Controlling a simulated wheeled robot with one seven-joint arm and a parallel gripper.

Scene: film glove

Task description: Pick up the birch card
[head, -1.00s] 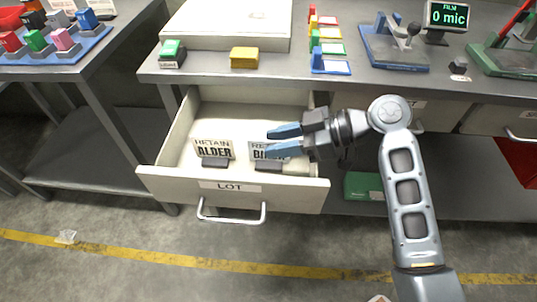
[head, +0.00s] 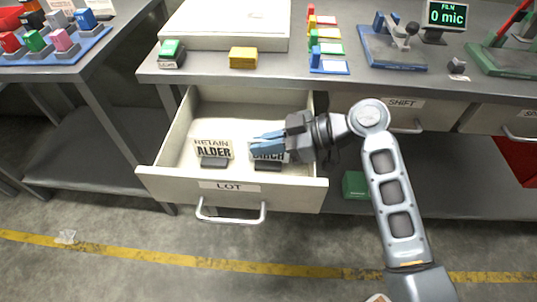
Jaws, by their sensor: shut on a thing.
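The birch card (head: 268,157) is a white card with black lettering on a dark foot. It stands in the open drawer marked LOT (head: 166,178), on the right side. My gripper (head: 262,143) has its blue fingers closed on the card's upper part and covers its top line of text. The card's foot still appears to be at the drawer floor. The alder card (head: 213,149), marked RETAIN ALDER, stands to the left in the same drawer, apart from my gripper.
The bench top above holds a yellow block (head: 243,58), a green-topped block (head: 172,52) and a row of coloured holders (head: 327,63). My arm reaches in over the drawer's right wall. The drawer's back part is clear.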

